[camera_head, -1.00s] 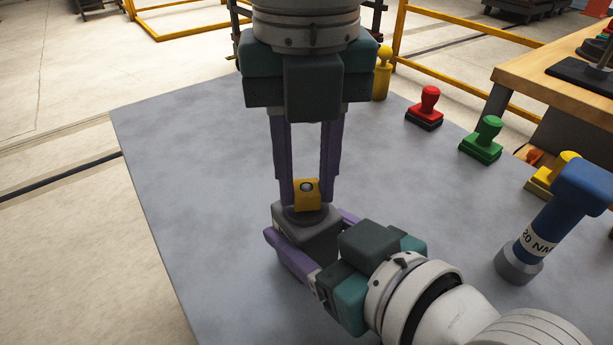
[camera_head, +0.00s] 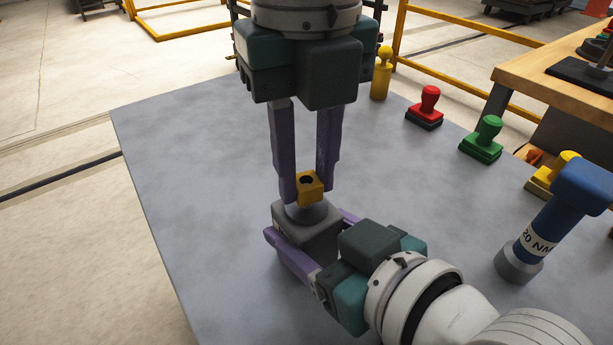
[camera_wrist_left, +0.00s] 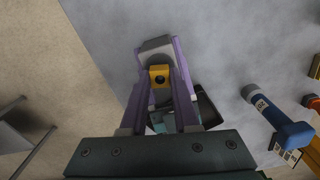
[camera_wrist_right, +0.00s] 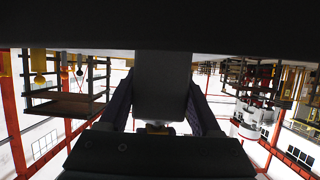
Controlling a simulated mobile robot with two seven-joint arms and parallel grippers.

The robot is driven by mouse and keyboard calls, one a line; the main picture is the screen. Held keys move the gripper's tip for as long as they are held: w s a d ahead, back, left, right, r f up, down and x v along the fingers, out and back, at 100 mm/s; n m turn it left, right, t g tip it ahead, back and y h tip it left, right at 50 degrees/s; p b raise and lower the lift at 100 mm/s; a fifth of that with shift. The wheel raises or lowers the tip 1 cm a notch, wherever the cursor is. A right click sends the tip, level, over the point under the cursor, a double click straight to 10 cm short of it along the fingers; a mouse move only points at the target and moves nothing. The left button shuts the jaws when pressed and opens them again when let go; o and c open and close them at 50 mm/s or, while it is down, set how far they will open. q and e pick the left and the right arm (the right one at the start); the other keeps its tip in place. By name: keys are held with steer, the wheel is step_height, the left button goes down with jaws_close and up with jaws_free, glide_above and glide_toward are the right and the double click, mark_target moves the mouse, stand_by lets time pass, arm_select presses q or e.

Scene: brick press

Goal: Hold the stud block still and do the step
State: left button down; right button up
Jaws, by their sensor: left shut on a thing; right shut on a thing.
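The grey stud block (camera_head: 322,238) stands on the table near its middle, with a grey rounded collar (camera_head: 312,213) on top. My right gripper (camera_head: 306,228) is shut around the block's sides from the lower right. Its fingers also flank the grey block (camera_wrist_right: 163,85) in the right wrist view. My left gripper (camera_head: 306,187), from above, is shut on a small yellow cube (camera_head: 310,190) with a dark round hole in its top. The cube sits over the collar; whether they touch is unclear. The yellow cube also shows in the left wrist view (camera_wrist_left: 159,77).
A blue tool marked 20 NM (camera_head: 548,222) stands at the right. Red (camera_head: 428,104), green (camera_head: 484,140) and yellow (camera_head: 553,175) stamp-like pieces and a yellow post (camera_head: 381,75) line the far right edge. The left of the grey table (camera_head: 190,180) is clear.

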arm_select(q)
steer(key=shift+r, duration=2.3)
arm_select(e)
steer(key=o, duration=1.6)
steer(key=v, duration=1.2)
steer(key=shift+r, duration=0.1)
